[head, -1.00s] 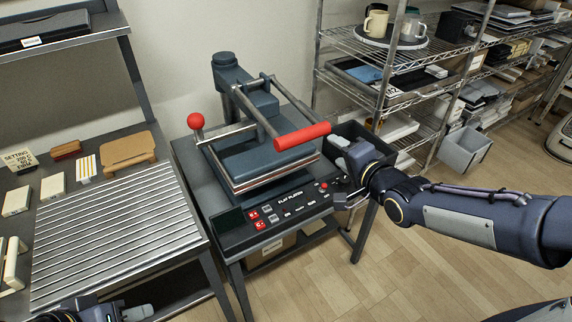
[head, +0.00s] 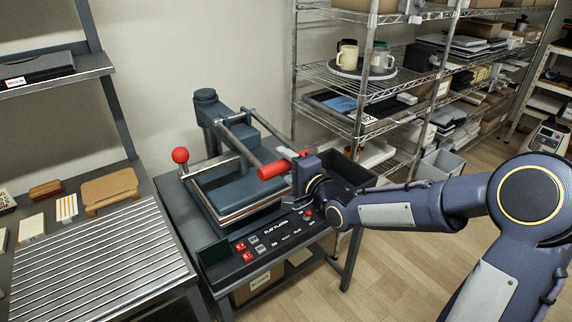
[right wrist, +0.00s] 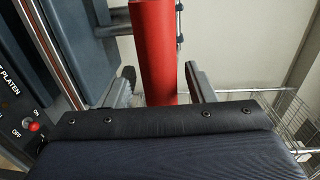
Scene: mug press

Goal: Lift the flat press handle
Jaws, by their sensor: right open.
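The flat press (head: 222,188) stands on a dark table, with its blue-grey upper plate low over the base. Its red handle grip (head: 271,171) sticks out at the front right on metal arms. My right gripper (head: 296,160) is at the right end of this grip. In the right wrist view the red grip (right wrist: 153,45) runs between the two open fingers of the gripper (right wrist: 160,82). The fingers do not look closed on it; contact cannot be told. My left gripper is not in view.
A red ball knob (head: 180,155) stands at the press's left. A control panel (head: 262,240) runs along its front. A dark bin (head: 345,172) is at the right, near my arm. A wire shelf (head: 350,80) stands behind; a ribbed metal table (head: 95,262) is at the left.

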